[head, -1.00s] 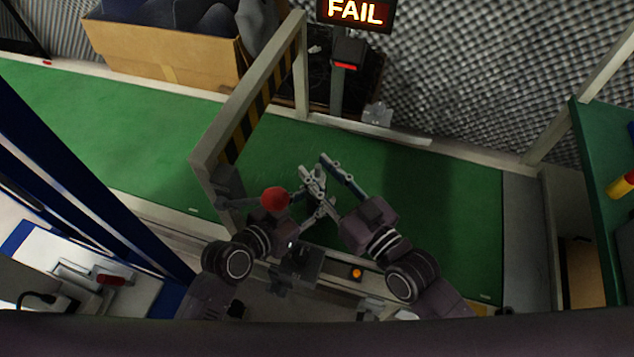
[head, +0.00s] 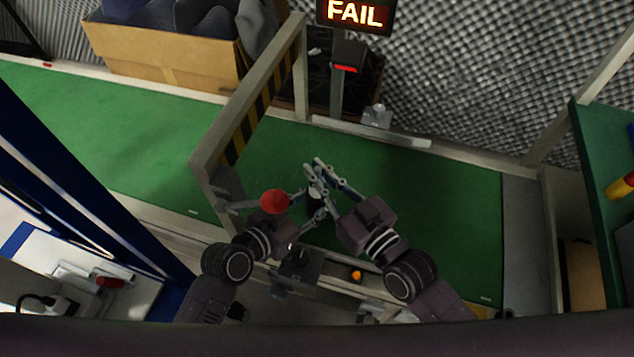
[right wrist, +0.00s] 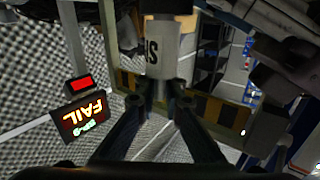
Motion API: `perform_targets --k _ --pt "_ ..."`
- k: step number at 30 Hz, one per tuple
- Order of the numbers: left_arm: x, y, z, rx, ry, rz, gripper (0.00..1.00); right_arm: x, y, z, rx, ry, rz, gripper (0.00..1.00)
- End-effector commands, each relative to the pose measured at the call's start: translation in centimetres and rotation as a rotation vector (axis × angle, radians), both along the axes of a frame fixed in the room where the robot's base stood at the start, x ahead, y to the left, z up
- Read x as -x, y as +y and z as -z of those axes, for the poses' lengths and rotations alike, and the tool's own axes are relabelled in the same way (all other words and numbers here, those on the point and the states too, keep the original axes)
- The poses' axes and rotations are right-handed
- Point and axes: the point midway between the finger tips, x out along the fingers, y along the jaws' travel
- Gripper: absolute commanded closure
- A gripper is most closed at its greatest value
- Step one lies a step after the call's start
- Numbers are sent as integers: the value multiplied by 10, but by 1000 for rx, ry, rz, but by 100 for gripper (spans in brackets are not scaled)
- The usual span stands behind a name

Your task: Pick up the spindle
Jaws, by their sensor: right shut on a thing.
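The spindle (right wrist: 161,48) shows in the right wrist view as a pale grey cylinder with dark lettering and a black end at the top of the picture. My right gripper (right wrist: 158,92) is shut on its narrow part. In the head view my right gripper (head: 314,168) is over the green belt, its two fingers close together. The spindle (head: 314,204) shows there only as a small dark and pale piece between the arms, mostly hidden. My left gripper (head: 318,202) has its fingers spread on either side of this piece; I cannot tell whether they touch it.
A striped gate frame (head: 243,125) stands across the green belt (head: 430,215). A red ball-shaped knob (head: 274,201) is close to my left gripper. A FAIL display (head: 355,14) stands behind the belt. A cardboard box (head: 165,55) is at the back left. The belt at right is clear.

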Motion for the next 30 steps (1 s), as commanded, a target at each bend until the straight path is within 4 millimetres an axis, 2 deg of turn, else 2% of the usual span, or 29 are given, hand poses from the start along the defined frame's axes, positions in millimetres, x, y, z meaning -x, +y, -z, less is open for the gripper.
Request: perform_targets --k 6,15,19,24,30 --pt "0 0 0 -1 1 0 94 0 0 -11 -2 -3 0 100" --pt "0 0 1 -1 2 0 94 0 0 -70 -5 -6 0 100" --pt "0 0 1 -1 2 0 94 0 0 -89 -3 -5 1 100" --pt "0 0 1 -1 2 0 94 0 0 -100 -1 -3 0 100" --pt "0 0 1 -1 2 0 94 0 0 -101 -1 -1 0 100"
